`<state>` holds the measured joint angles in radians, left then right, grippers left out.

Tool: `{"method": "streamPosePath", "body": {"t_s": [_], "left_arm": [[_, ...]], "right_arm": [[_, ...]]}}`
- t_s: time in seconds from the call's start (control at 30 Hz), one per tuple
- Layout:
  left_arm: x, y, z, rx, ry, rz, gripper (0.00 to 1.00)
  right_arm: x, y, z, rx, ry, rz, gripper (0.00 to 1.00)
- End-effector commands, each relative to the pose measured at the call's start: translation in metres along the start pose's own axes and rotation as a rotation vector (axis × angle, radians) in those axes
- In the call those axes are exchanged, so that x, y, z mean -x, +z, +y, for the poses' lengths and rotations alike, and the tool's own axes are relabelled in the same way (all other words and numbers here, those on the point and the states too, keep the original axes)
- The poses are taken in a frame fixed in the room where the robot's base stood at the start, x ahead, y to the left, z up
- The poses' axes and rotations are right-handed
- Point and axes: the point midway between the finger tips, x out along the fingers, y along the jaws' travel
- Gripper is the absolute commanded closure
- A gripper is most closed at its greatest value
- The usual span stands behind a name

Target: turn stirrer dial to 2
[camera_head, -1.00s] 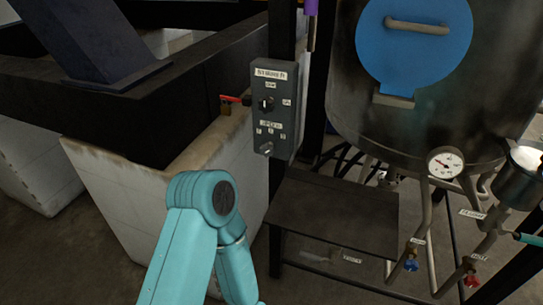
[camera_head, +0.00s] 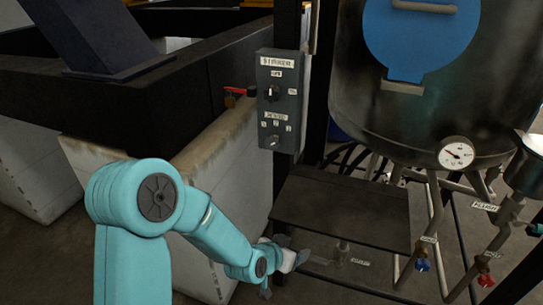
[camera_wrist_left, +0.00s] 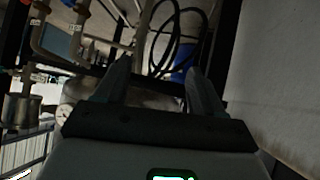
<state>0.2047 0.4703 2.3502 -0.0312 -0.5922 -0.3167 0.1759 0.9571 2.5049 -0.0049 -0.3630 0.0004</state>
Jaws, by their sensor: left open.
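The grey stirrer box (camera_head: 292,68) is fixed to a dark post, left of the vessel in the head view. Its upper switch (camera_head: 271,92) sits below a label. The lower speed dial (camera_head: 272,141) is a small light knob under several small number marks; I cannot read its setting. My left gripper (camera_head: 284,275) is well below the box, near the low dark shelf, apart from the dial. In the left wrist view its two fingers (camera_wrist_left: 158,80) are spread with nothing between them. The box and dial are not seen there. My right gripper is not seen.
A dark vessel (camera_head: 400,125) with a blue hatch (camera_head: 420,40) stands right of the box. A gauge (camera_head: 456,153), pipes and valves hang below it. A dark shelf (camera_head: 340,212) lies under the box. A pale block (camera_head: 215,150) stands left. Space before the box looks clear.

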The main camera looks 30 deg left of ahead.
Motion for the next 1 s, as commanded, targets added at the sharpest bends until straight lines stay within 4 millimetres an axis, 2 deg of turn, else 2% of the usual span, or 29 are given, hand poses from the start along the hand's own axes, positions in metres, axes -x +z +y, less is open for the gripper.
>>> {"method": "streamPosePath", "body": {"t_s": [0.03, 0.07, 0.17, 0.23, 0.3, 0.4, 0.5, 0.67, 1.0], "left_arm": [[-0.001, -0.017, -0.016, -0.014, -0.034, 0.087, 0.31], [0.003, -0.032, -0.026, -0.023, -0.056, 0.14, 0.31], [0.03, -0.079, -0.059, -0.053, -0.142, 0.333, 0.31], [0.058, -0.106, -0.08, -0.069, -0.202, 0.459, 0.31], [0.084, -0.124, -0.095, -0.079, -0.249, 0.555, 0.31], [0.112, -0.137, -0.107, -0.084, -0.292, 0.637, 0.31], [0.124, -0.144, -0.111, -0.085, -0.308, 0.669, 0.31], [0.117, -0.157, -0.115, -0.084, -0.31, 0.673, 0.31], [0.057, -0.206, -0.135, -0.083, -0.308, 0.671, 0.31]], "right_arm": [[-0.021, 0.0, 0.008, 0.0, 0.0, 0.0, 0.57], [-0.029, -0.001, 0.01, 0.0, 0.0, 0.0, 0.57], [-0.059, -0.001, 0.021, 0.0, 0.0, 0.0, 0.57], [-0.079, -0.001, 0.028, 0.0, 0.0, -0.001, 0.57], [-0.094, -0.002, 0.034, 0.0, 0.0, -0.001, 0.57], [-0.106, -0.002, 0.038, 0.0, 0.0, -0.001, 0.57], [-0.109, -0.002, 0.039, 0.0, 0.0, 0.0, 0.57], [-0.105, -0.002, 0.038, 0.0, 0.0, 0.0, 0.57], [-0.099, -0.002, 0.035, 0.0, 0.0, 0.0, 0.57]]}}
